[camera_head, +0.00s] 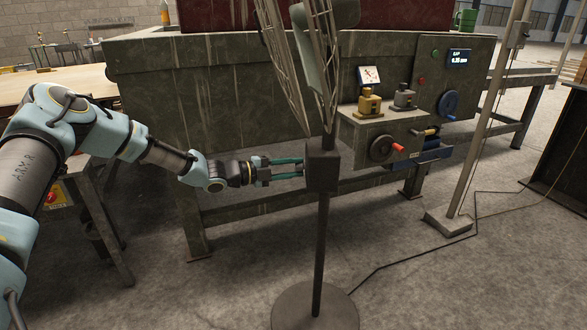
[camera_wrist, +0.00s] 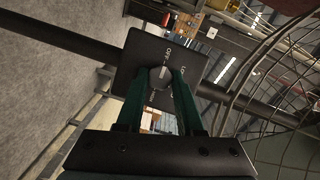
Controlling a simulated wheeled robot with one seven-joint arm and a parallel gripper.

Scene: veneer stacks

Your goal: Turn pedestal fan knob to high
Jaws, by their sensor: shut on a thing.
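The pedestal fan stands upright in front of the machine, with its dark control box (camera_head: 323,165) on a thin pole (camera_head: 320,250) and a round base (camera_head: 315,308). My gripper (camera_head: 301,167) reaches in from the left to the side of the box. In the wrist view, the round grey knob (camera_wrist: 160,77) sits on the box face (camera_wrist: 133,60) between the two green fingers of my gripper (camera_wrist: 158,84). The fingers are shut on the knob from both sides. Small white lettering shows beside the knob, but I cannot tell the exact setting. The head view hides the knob.
The fan's wire cage (camera_head: 325,50) rises above the box. A post on a foot (camera_head: 449,222) stands right. A cable crosses the open floor.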

